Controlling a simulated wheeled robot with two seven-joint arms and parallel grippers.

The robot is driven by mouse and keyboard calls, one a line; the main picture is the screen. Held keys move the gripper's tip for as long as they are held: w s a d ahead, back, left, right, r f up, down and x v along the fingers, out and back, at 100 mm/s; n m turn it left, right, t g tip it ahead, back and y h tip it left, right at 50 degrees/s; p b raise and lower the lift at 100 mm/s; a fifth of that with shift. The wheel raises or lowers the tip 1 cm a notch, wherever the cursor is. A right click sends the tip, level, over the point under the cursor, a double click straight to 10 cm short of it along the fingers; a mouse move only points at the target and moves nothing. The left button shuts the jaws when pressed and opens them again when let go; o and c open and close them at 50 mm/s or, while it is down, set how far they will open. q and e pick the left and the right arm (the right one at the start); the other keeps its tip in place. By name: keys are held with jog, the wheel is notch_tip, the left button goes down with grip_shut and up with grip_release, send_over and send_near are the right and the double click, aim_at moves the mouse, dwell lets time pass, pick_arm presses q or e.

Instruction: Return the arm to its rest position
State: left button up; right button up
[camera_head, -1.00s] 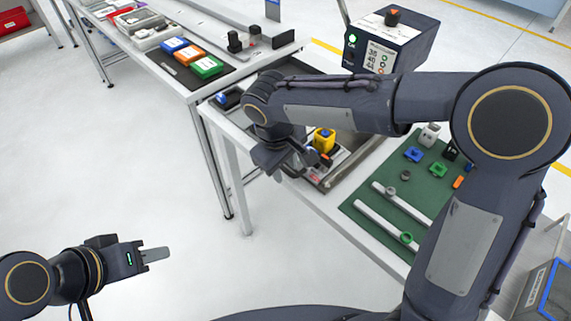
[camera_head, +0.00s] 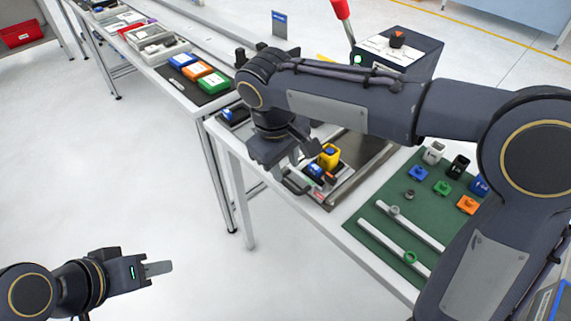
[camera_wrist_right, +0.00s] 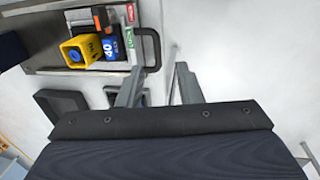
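My right arm reaches in from the right of the head view, bent over the table. Its gripper (camera_head: 302,150) hangs at the near table edge, beside a metal tray. In the right wrist view its two fingers (camera_wrist_right: 160,78) stand apart with nothing between them, so it is open and empty. The left finger overlaps the tray's dark handle in that view; contact cannot be told. My left gripper (camera_head: 158,268) is low at the left over bare floor, pointing right. Its fingers show edge-on, so their gap cannot be judged, and no object shows there.
The tray (camera_wrist_right: 40,62) holds a yellow block (camera_head: 329,156) and a blue block (camera_wrist_right: 111,47). A green mat (camera_head: 372,216) with rods and coloured parts lies to the right. A control box (camera_head: 412,62) stands behind my right arm. Another table with boxes extends back left.

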jog(key=s+d+r+m+y+p, duration=0.1)
jog(key=s+d+m, duration=0.15)
jog(key=d, duration=0.35)
jog(key=s+d+r+m+y, duration=0.1)
jog(key=s+d+y, duration=0.1)
jog(key=s+d, duration=0.3)
jog(key=s+d+f+m+t+y+p, duration=0.1)
jog(key=s+d+m+t, duration=0.1)
jog(key=s, duration=0.3)
jog(key=s+d+f+m+t+y, duration=0.1)
jog(key=s+d+f+m+t, duration=0.1)
jog(key=s+d+m, duration=0.1)
jog(key=shift+s+d+f+m+p, duration=0.2)
jog(key=shift+s+d+m+p, duration=0.25)
jog(key=shift+s, duration=0.9)
jog(key=shift+a, duration=0.15)
